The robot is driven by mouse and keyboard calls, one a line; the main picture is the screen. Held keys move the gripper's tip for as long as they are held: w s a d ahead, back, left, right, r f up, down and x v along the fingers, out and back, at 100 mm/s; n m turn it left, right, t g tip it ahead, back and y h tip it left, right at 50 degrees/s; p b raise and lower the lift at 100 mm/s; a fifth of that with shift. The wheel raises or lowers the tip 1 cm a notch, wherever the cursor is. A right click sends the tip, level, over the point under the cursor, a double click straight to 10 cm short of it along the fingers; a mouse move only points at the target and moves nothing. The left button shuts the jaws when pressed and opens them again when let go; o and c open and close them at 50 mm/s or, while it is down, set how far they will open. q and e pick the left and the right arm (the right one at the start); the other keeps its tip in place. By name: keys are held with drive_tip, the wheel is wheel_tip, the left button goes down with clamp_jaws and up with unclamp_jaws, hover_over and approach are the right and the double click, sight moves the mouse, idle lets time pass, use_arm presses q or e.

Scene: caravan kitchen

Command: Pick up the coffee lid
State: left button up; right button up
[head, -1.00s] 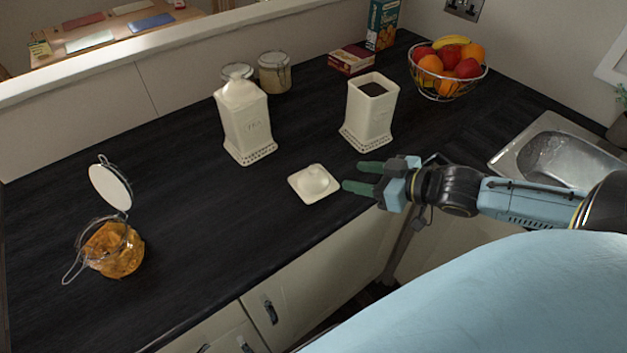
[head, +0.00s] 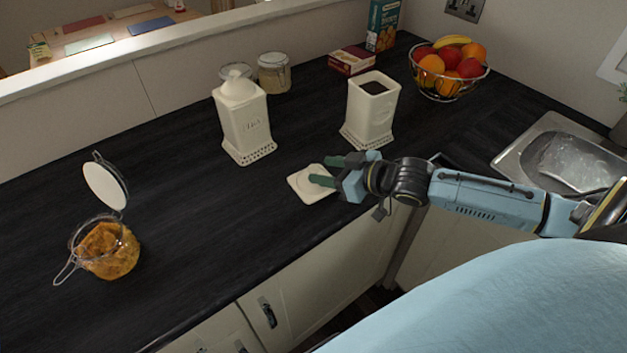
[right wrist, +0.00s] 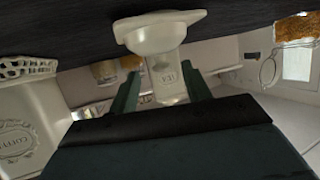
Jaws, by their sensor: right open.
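The cream coffee lid (head: 301,188) is a square plate with a raised knob, lying flat on the dark counter. It also shows in the right wrist view (right wrist: 158,28), where the picture is upside down. My right gripper (head: 320,171) is open, reaching in from the right with its green fingers over the lid. In the right wrist view the fingertips (right wrist: 163,75) stand apart on both sides of the knob's line; contact is not visible. The open coffee canister (head: 368,118), with dark contents, stands behind the gripper. My left gripper is not in view.
The lidded tea canister (head: 243,125) stands behind and left of the lid. An open jar (head: 110,252) of orange food is at far left. Glass jars, boxes and a fruit bowl (head: 448,82) line the back. The counter between jar and lid is clear.

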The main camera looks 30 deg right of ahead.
sight(317, 168)
drive_tip(key=shift+x, duration=2)
drive_tip(key=shift+a+r, duration=0.1)
drive_tip(key=shift+r, duration=0.05)
drive_tip(key=shift+c, duration=0.5)
clamp_jaws()
